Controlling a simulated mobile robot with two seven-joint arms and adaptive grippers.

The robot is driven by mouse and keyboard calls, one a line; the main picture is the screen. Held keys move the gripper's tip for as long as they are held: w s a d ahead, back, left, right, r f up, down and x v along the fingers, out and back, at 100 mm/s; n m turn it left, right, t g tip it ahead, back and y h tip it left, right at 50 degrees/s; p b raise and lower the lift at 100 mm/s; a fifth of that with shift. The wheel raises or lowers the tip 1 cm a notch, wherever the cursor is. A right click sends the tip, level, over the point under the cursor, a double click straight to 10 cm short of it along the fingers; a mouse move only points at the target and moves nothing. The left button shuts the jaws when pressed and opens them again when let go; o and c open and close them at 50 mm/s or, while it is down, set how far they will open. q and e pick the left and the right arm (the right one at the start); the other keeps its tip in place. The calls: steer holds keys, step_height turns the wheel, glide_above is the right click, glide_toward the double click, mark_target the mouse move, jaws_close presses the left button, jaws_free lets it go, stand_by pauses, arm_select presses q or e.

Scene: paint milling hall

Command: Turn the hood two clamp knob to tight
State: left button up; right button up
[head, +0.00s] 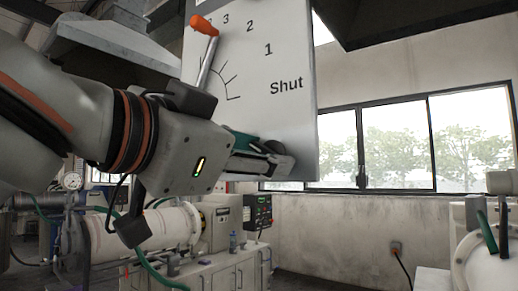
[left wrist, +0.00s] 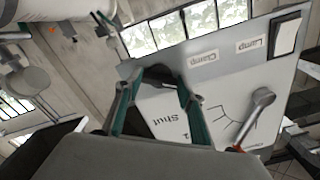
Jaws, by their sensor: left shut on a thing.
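The hood panel (head: 290,100) is a pale upright plate with a dial marked Shut, 1, 2 and 3. The dark clamp knob (left wrist: 160,74) sits beside the "Clamp" label in the left wrist view. In the head view the knob (head: 274,147) shows only in part, behind the fingers near the panel's lower edge. My left gripper (head: 284,160) is shut on this knob; its green-edged fingers (left wrist: 158,92) lie on either side of it in the left wrist view. The knob's tight mark cannot be made out. My right gripper is not in view.
A lever with an orange grip (head: 204,26) stands out from the panel close above my left wrist. A rocker switch (left wrist: 287,36) is by the "Lamp" label. White mill cylinders (head: 160,232) and a cabinet (head: 232,270) stand below. Windows (head: 400,146) line the back wall.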

arm_select(q)
steer(key=m, duration=0.5)
steer(key=shift+r+m+p, duration=0.1)
steer(key=shift+m+p, duration=0.3)
steer(key=m, duration=0.4)
steer(key=shift+m+p, duration=0.3)
steer(key=shift+p, duration=0.1)
steer(key=shift+m, duration=0.8)
steer(key=o, duration=1.1)
steer(key=shift+o, duration=0.2)
steer(key=shift+s, duration=0.1)
